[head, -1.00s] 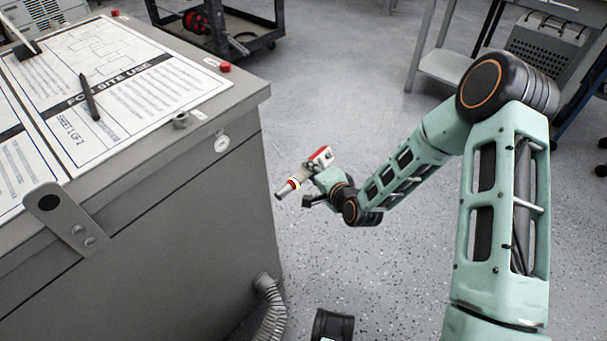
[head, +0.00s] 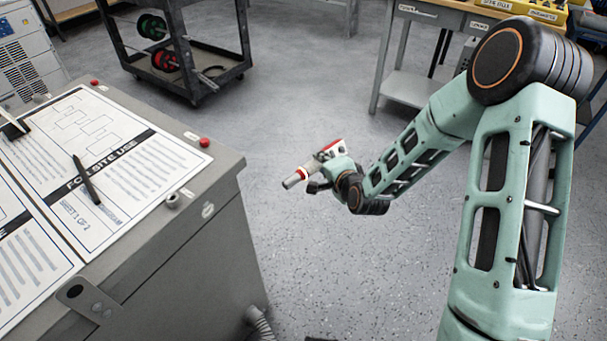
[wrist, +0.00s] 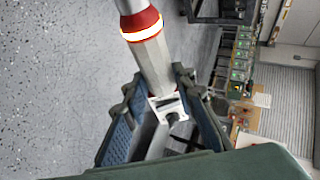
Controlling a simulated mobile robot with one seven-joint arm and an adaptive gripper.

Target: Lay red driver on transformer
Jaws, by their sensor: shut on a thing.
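The red driver (head: 294,179), a silver-grey cylinder with a red collar and a bright ring, is in my gripper (head: 322,175). In the wrist view the driver (wrist: 150,55) stands out past the fingers of my gripper (wrist: 156,82), which are shut around its lower body. In the head view it points left, towards the transformer (head: 190,255), a grey cabinet at the left. The driver is over the floor, apart from the cabinet's right side. Part of its body is hidden by the fingers.
Printed sheets (head: 120,175) and a dark pen (head: 86,180) lie on the cabinet top. Red knobs (head: 205,142) and a metal nut (head: 173,200) are near its edge. A dark cart (head: 190,75) and a workbench (head: 405,85) stand behind. Floor between is clear.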

